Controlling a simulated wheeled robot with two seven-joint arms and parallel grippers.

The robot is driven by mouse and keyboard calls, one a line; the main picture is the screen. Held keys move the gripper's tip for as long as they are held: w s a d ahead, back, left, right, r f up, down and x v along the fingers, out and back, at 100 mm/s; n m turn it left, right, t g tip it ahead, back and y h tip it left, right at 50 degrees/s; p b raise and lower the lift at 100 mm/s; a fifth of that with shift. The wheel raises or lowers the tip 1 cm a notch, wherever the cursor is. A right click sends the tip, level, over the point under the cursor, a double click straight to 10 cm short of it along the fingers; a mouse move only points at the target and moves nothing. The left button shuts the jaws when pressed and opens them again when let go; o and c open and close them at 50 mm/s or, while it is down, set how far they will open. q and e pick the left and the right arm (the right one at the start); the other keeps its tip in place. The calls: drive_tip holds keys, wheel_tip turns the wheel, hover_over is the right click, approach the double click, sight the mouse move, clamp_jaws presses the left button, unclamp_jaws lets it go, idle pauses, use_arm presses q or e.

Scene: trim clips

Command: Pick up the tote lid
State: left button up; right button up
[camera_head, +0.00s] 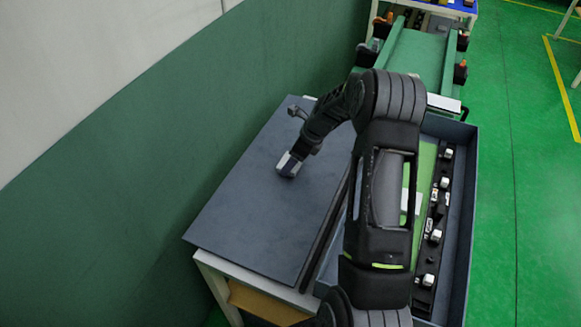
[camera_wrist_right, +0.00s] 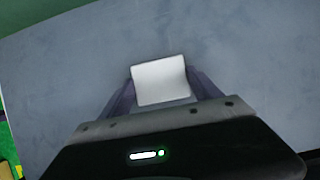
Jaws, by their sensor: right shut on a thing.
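The tote lid (camera_head: 247,210) is a large dark grey-blue flat panel on the left, beside the green wall. It also fills most of the right wrist view (camera_wrist_right: 235,60). My right gripper (camera_head: 288,166) reaches over the lid's middle. In the right wrist view its fingers (camera_wrist_right: 161,88) are shut on both sides of a pale block-shaped handle (camera_wrist_right: 160,80) on the lid. The lid looks flat; I cannot tell whether it rests on the white table under it or hangs just above. My left gripper is not in view.
The open grey tote (camera_head: 460,220) stands right of the lid, partly behind my arm. It holds a green panel (camera_head: 424,170) and a black strip (camera_head: 434,225) with several pale clips. A green conveyor (camera_head: 415,55) lies beyond. The white table edge (camera_head: 222,285) shows below the lid.

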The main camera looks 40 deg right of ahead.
drive_tip(key=c, duration=0.6)
drive_tip(key=shift+r, duration=0.1)
wheel_tip(320, 180, up, 18)
drive_tip(key=shift+f+b, duration=0.1)
drive_tip(key=shift+b, duration=0.25)
idle(0.7)
